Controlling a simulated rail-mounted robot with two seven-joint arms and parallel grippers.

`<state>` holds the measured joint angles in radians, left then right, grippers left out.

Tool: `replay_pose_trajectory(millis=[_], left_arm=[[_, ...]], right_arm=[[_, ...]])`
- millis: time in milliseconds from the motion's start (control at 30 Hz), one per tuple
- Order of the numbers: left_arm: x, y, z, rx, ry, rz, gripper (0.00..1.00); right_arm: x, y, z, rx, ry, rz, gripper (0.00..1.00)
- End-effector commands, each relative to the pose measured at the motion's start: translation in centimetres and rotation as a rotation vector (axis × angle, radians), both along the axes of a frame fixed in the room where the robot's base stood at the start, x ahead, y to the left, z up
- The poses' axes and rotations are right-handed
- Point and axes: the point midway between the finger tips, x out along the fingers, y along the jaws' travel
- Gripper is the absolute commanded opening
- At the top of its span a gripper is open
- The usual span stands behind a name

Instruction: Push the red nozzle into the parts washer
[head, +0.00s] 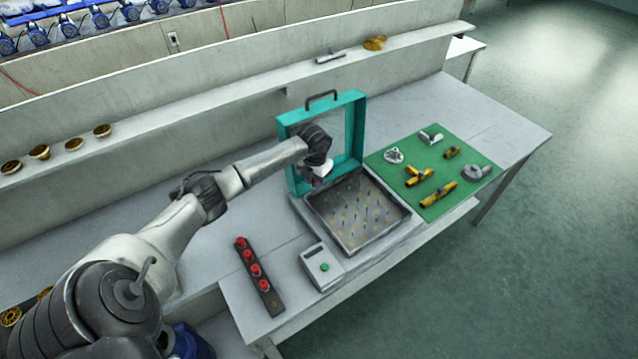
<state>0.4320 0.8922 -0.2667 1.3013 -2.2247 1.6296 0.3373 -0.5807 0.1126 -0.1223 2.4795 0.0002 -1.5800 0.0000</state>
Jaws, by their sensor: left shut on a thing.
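The parts washer is a metal tray (400,237) with several upright pins, and its teal hood (357,140) is raised at the back. My left arm reaches in from the left. My left gripper (317,181) is over the washer's back left part, in front of the hood frame. It is shut on a small dark reddish thing, which looks like the red nozzle and is mostly hidden by the fingers. Whether it touches a pin cannot be seen. Several more red nozzles (255,269) stand in a dark rack, whose front end (274,304) is bare. My right gripper is not in view.
A control box (319,263) with a green button stands in front of the washer. A green mat (446,206) with yellow and grey fittings lies to its right. A wall ledge (240,98) runs behind, with brass parts. The table's right end is clear.

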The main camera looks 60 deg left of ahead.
Motion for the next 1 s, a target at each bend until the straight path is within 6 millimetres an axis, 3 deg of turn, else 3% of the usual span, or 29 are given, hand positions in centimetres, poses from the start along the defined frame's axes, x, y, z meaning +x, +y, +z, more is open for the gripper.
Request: replay_pose_trajectory(millis=[467,1000], left_arm=[[0.2,0.1,-0.8,0.000,-0.001,-0.106,0.00],[0.2,0.1,-5.1,-0.001,-0.001,-0.104,0.00]], right_arm=[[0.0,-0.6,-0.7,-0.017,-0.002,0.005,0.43],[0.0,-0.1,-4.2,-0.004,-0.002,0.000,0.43]])
